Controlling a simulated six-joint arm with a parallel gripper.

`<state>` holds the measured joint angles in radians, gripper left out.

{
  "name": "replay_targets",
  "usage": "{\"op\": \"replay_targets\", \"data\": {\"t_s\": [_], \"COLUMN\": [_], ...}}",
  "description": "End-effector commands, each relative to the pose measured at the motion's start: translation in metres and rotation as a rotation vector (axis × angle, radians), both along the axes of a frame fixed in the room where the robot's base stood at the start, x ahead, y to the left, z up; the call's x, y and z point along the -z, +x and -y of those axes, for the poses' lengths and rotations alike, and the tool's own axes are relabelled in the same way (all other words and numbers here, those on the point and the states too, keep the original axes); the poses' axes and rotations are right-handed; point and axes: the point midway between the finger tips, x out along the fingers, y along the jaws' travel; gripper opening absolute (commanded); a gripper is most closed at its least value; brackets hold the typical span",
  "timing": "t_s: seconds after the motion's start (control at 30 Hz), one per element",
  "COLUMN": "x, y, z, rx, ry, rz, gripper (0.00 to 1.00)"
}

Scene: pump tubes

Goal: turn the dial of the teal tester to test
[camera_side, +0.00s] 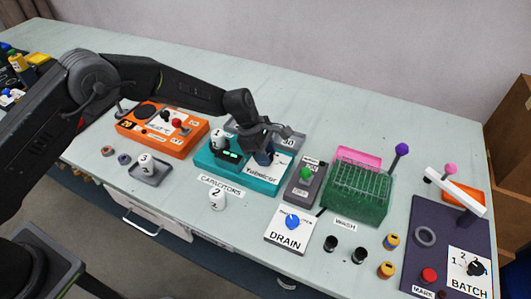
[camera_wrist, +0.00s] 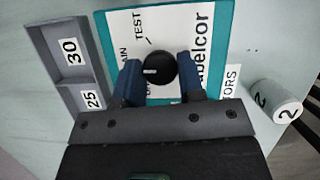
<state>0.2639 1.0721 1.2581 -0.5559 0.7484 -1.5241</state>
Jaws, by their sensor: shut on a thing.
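The teal tester (camera_side: 243,181) stands in the middle of the bench in the side view. In the wrist view its teal rim (camera_wrist: 225,28) frames a white face with the word TEST at the top and a partly hidden label ending in AIN at the left. The round black dial (camera_wrist: 161,69) has a white pointer mark directed left, toward the AIN label and not toward TEST. My gripper (camera_wrist: 159,66) is shut on the dial, with one blue finger on each side. In the side view my gripper (camera_side: 263,154) is down on the tester and hides the dial.
A grey tray (camera_wrist: 64,55) marked 30 and 25 lies beside the tester. A white capacitor (camera_side: 217,201) marked 2 stands in front. An orange tester (camera_side: 190,140) is at the left; a grey switch box (camera_side: 303,190) and green rack (camera_side: 357,190) are at the right.

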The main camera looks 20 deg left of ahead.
Motion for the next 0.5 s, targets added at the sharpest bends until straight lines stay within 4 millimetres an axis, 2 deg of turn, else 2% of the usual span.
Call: {"op": "replay_targets", "data": {"t_s": [0.27,0.5], "x": [0.0001,0.0004], "y": [0.0014,0.0025], "z": [0.0001,0.0006], "rx": [0.170,0.393], "ry": [0.000,0.000], "rz": [0.000,0.000], "gripper": [0.12,0.12]}}
